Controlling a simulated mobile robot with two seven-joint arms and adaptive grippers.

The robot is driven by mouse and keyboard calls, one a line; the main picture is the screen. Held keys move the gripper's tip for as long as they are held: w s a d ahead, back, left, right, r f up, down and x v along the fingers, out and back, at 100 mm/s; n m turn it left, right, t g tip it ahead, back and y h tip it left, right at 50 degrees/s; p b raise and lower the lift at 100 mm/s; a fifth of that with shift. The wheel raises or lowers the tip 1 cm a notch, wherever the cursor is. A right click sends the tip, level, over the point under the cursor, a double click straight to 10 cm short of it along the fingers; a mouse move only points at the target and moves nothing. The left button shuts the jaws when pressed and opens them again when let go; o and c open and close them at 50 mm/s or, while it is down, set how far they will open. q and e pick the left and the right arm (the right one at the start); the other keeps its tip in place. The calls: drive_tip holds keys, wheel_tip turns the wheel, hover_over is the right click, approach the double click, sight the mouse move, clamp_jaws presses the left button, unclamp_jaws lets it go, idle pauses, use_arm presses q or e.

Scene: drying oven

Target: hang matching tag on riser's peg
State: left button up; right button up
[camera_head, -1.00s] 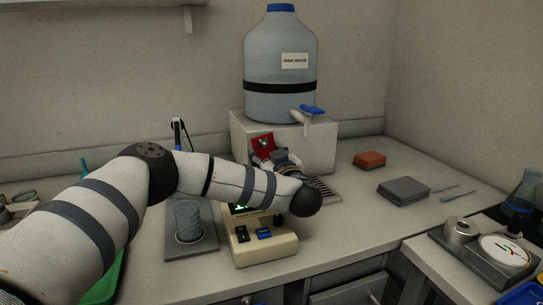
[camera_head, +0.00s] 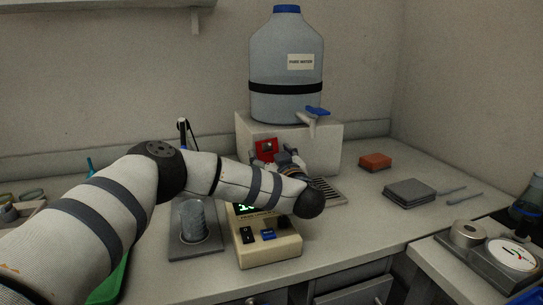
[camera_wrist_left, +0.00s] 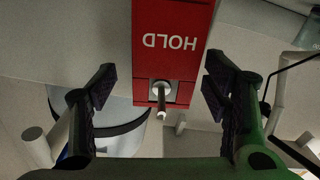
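A red tag (camera_head: 266,147) is at the front face of the white riser (camera_head: 322,149). The left wrist view shows the tag (camera_wrist_left: 172,43) with the word HOLD upside down in that picture. A metal peg (camera_wrist_left: 161,106) sticks out through the tag's opening near its end. My left gripper (camera_wrist_left: 158,88) is open, with one dark finger pad on each side of the tag and visible gaps to it. In the head view the left gripper (camera_head: 277,158) is small and partly hidden by my wrist. My right gripper is in neither view.
A large water jug (camera_head: 286,65) with a blue tap (camera_head: 317,111) stands on the riser. A red-orange block (camera_head: 375,161) and grey pads (camera_head: 409,191) lie on the right, with bare counter between.

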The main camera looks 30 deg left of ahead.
use_arm(q)
drive_tip(key=v, duration=1.2)
